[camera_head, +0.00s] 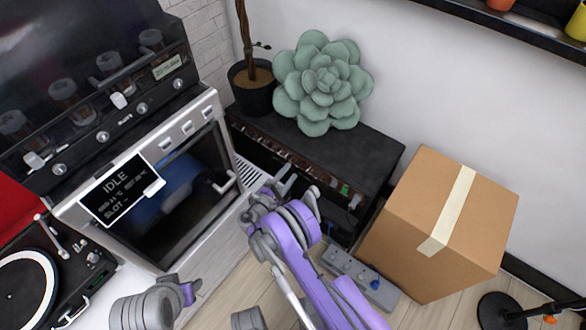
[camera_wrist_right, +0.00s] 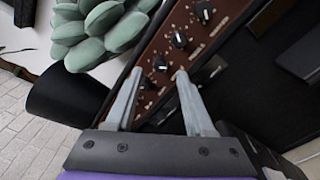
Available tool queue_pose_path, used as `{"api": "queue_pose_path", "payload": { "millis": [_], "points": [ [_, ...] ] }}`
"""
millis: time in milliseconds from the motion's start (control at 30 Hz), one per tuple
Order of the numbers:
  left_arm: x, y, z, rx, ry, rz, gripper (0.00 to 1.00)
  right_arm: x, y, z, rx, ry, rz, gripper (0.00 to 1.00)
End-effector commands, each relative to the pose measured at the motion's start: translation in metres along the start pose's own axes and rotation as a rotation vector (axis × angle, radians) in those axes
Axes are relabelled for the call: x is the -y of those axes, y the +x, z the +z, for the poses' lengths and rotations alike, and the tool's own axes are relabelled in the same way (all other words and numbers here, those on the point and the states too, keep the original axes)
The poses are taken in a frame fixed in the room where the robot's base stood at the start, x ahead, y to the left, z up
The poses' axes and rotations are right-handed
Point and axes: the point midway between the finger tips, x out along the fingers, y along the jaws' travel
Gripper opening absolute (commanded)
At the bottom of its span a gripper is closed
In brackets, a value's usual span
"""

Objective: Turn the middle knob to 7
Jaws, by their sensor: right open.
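A black amplifier (camera_head: 345,150) stands against the wall, its brown knob panel (camera_head: 287,155) facing front. In the right wrist view a row of black knobs runs along the brown panel: an upper knob (camera_wrist_right: 203,12), a knob (camera_wrist_right: 179,40) in the middle of those showing, and a lower knob (camera_wrist_right: 160,63). The rest of the row is hidden or out of frame, so I cannot tell which is the middle one overall. My right gripper (camera_wrist_right: 155,75) is open and empty, its fingertips close to the panel near the lower knob. My left gripper is not clearly visible; grey arm parts show at lower left.
A green succulent (camera_head: 322,82) sits on the amplifier, with a potted trunk (camera_head: 252,88) beside it. A cardboard box (camera_head: 450,220) stands to the right, a grey pedal board (camera_head: 360,278) on the floor. An oven-like machine (camera_head: 170,190) and a turntable (camera_head: 25,290) are left.

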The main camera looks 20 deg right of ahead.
Motion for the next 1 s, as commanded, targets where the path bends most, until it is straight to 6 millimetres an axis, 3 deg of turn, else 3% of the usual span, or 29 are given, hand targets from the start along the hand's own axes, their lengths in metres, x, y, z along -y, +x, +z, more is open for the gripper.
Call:
{"api": "queue_pose_path", "payload": {
  "millis": [200, 567, 867, 1000],
  "points": [
    [0.0, 0.002, 0.001, 0.001, 0.0, 0.0, 0.5, 0.0, 0.027, 0.001, 0.002, 0.0, -0.001, 0.54],
    [0.0, 0.002, 0.001, 0.001, 0.0, 0.0, 0.5, 0.0, 0.032, 0.0, -0.001, 0.001, 0.0, 0.54],
    [0.0, 0.002, 0.001, 0.001, 0.0, 0.0, 0.5, 0.0, 0.032, 0.0, 0.0, 0.001, -0.001, 0.01],
    [0.0, 0.002, 0.001, 0.001, 0.0, 0.0, 0.5, 0.0, 0.032, 0.0, 0.0, 0.001, -0.001, 0.0]
  ]
}}
